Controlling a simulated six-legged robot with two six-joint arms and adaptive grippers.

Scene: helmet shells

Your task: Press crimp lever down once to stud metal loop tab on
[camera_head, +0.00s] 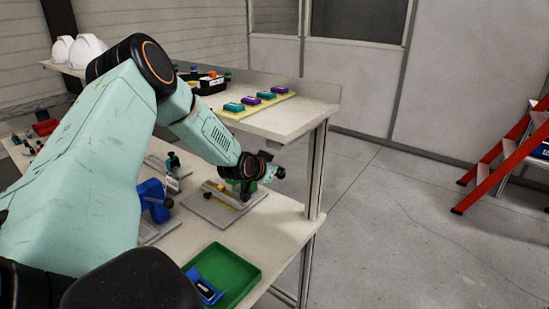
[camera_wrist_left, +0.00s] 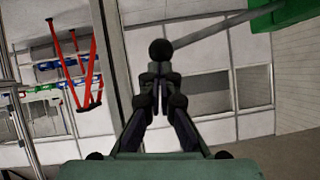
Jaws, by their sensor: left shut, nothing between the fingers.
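The crimp lever shows in the left wrist view as a grey rod ending in a black ball knob (camera_wrist_left: 160,51). The rod runs up to the right to a green block (camera_wrist_left: 285,14). My left gripper (camera_wrist_left: 160,86) is shut and empty, its fingertips just below the knob in that picture; whether they touch it I cannot tell. In the head view my left gripper (camera_head: 270,172) is over the lower bench beside the green press (camera_head: 249,184), which stands on a grey base plate (camera_head: 212,209) and is partly hidden by my arm. The loop tab cannot be made out. My right gripper is out of view.
A green tray (camera_head: 247,268) with a blue part (camera_head: 206,288) stands at the lower bench's front. A blue fixture (camera_head: 153,200) stands left of the press. The upper shelf (camera_head: 284,122) holds coloured blocks and white helmet shells (camera_head: 87,50). Floor at right is clear before a red ladder (camera_head: 505,160).

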